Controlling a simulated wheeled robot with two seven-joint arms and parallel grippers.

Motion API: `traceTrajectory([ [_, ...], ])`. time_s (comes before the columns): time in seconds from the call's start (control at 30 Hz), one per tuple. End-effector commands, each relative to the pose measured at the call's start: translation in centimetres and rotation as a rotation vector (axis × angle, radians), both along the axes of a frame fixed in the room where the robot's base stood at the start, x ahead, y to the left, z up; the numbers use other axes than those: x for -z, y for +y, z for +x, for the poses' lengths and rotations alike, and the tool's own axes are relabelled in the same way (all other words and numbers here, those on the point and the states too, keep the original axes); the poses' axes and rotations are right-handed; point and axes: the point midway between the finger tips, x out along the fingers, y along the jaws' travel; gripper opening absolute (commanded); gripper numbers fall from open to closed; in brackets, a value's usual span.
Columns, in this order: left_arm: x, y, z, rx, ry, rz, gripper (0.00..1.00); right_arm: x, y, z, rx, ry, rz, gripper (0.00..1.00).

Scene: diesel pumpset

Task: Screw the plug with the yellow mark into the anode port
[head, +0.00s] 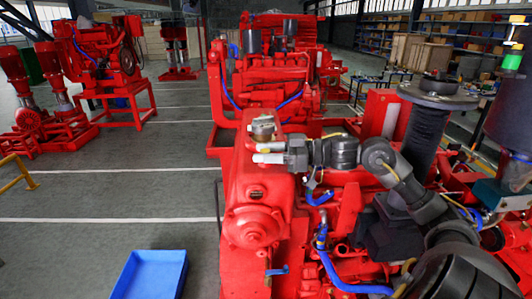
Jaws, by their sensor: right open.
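My right gripper (257,152) reaches in from the right over the red pump housing (247,186) in the middle of the head view. Its two pale fingers point left and are apart, with nothing visible between them. A round metallic cap or fitting (263,127) stands on top of the red housing, just behind the fingers. I cannot tell whether it is the plug, and I see no yellow mark on it. I cannot make out the anode port; a small dark opening (256,193) shows on the housing front below the gripper. My left gripper is out of view.
A blue tray (150,275) lies at the bottom left. Blue hoses (340,278) run below my right arm. A dark flanged pipe (428,128) rises at the right. Another red engine (270,80) stands behind.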

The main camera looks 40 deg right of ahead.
Motion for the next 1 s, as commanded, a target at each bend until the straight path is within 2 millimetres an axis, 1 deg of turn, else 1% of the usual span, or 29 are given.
traceTrajectory([
  [0.1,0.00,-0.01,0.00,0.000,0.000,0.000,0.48,-0.16,-0.10,0.10,-0.098,-0.003,-0.001,0.40],
  [0.2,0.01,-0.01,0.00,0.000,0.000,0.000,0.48,-0.08,-0.05,0.04,-0.147,-0.001,0.000,0.40],
  [0.7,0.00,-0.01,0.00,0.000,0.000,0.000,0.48,-0.12,0.00,-0.02,-0.160,-0.002,0.000,0.40],
  [0.77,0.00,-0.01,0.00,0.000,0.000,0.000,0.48,-0.12,0.00,-0.02,-0.159,-0.002,0.000,0.34],
  [1.0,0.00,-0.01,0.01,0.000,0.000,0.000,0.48,-0.13,-0.01,-0.01,-0.159,-0.002,0.000,0.02],
])
